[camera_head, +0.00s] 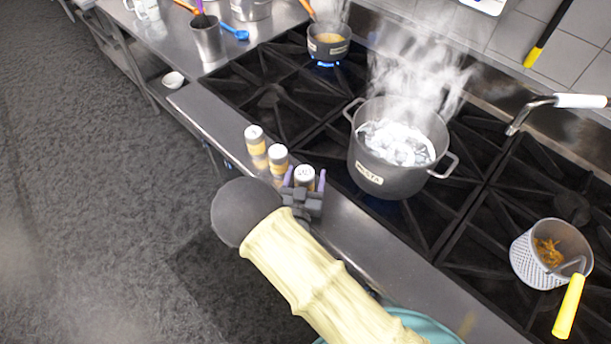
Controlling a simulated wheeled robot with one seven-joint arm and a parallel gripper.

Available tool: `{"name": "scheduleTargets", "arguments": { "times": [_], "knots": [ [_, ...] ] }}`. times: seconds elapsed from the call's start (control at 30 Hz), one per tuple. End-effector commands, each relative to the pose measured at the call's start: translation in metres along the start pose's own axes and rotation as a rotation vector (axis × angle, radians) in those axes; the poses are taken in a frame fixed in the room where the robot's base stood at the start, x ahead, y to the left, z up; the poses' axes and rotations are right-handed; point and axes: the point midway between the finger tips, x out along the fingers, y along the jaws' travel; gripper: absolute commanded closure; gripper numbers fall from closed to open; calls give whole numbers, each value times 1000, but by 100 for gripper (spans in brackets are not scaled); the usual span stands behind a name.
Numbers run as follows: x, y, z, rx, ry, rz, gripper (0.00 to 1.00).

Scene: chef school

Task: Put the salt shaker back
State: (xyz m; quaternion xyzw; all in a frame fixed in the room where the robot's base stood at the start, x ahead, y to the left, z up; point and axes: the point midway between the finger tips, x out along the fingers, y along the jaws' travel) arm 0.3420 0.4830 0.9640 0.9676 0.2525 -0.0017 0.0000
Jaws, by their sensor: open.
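Three small shakers with pale tops stand in a row on the steel counter edge in front of the stove. The nearest, the salt shaker (304,174), has dark lettering on its top and stands between the fingers of my gripper (304,188). My gripper is open around it, with purple finger parts on both sides. The shaker's lower part is hidden behind the gripper. The middle shaker (278,157) and the far shaker (255,140) stand upright to the left, with yellowish bodies.
A large steaming pot (367,180) of bubbling water stands on the stove right of my gripper. A small steaming pot (328,50) sits on a blue flame behind. A strainer basket (527,262) with a yellow handle is at the right. A metal cup (208,42) holds utensils.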

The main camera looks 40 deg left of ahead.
Motion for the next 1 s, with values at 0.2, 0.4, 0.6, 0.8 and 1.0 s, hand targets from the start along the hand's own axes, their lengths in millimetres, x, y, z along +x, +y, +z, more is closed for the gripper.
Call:
{"name": "scheduleTargets", "arguments": {
  "times": [0.2,0.4,0.6,0.8,1.0],
  "knots": [
    [-4,-1,-2,0,-1,-1,31],
    [-36,-1,0,-1,-2,-3,31],
    [-76,-1,1,0,-2,-3,31],
    [-109,-1,0,1,-1,-2,31],
    [-120,0,-2,0,0,-1,31]
  ]
}}
